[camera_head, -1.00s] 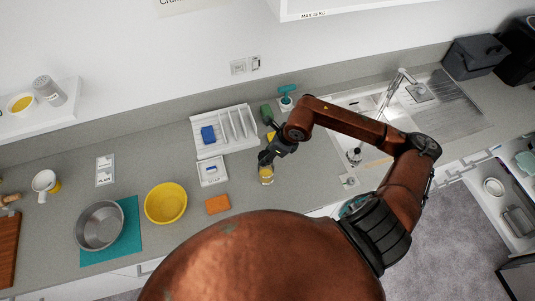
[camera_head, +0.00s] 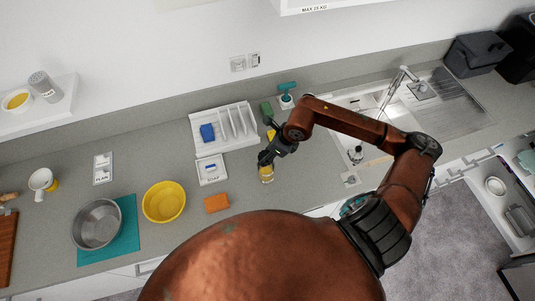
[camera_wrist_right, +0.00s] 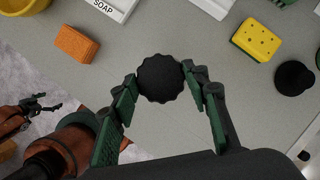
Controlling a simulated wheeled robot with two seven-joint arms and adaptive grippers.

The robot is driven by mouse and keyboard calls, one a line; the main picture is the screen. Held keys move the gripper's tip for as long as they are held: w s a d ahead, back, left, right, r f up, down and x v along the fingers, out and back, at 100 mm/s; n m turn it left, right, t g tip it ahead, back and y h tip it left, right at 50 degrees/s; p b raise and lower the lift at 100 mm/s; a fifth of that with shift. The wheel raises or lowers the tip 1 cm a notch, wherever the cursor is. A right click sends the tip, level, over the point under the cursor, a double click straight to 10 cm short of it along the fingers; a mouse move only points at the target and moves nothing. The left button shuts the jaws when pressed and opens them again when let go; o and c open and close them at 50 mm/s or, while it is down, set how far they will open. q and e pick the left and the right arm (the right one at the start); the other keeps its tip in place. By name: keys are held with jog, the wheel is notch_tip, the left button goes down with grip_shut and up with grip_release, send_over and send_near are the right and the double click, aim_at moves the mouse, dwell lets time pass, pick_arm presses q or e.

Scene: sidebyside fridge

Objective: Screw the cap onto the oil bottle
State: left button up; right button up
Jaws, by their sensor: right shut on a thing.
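The oil bottle (camera_head: 267,175) stands on the counter in the head view, clear with yellow oil. My right gripper (camera_head: 266,159) is directly over its top. In the right wrist view, the round black cap (camera_wrist_right: 160,78) with a scalloped edge sits between the fingertips of my right gripper, which is shut on it. The bottle is hidden beneath the cap there, so I cannot tell whether the cap touches the neck. My left gripper (camera_wrist_right: 48,103) shows at the left of the wrist view, its fingers apart and empty, away from the bottle.
An orange sponge (camera_head: 217,204), a soap dish (camera_head: 211,181) and a yellow bowl (camera_head: 164,215) are left of the bottle. A white dish rack (camera_head: 195,125) stands behind. A yellow sponge (camera_wrist_right: 256,39) is nearby. The sink (camera_head: 350,110) lies to the right.

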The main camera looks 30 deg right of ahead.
jog(key=shift+f+b, duration=0.35)
jog(key=o, duration=0.9)
jog(key=shift+o, duration=0.2)
jog(key=v, duration=1.2)
